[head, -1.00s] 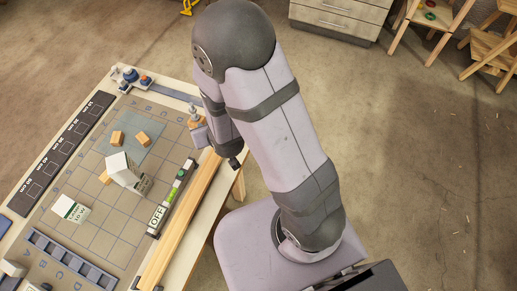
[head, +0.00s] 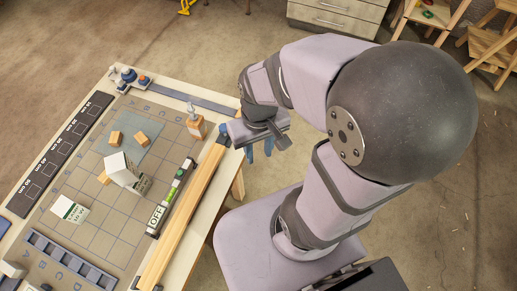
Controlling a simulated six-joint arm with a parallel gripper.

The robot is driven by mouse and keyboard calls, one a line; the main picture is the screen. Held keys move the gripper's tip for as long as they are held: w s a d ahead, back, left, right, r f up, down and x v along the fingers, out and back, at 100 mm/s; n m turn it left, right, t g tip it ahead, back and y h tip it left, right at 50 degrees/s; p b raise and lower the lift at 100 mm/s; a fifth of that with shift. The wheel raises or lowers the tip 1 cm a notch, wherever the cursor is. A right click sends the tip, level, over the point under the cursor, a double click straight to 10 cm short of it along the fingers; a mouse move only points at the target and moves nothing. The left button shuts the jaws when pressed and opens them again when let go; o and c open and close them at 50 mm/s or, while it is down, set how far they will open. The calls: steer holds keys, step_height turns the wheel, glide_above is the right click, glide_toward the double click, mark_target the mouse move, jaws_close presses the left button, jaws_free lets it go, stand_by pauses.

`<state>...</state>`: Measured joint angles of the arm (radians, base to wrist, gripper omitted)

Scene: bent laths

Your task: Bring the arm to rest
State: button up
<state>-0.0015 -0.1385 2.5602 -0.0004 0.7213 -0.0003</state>
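My gripper (head: 259,150) hangs beside the right edge of the workbench (head: 222,158), over the floor. Its two blue fingers point down with a gap between them, and nothing shows in the gap. My arm is folded, with its big dark elbow joint at the upper right, and partly hides the base.
A wooden dispenser (head: 196,126) stands near my gripper. A blue slotted rack (head: 70,262) lies at the front.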

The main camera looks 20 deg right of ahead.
step_height(320, 180, down, 9)
steer(key=b, duration=0.9)
stand_by(0.7)
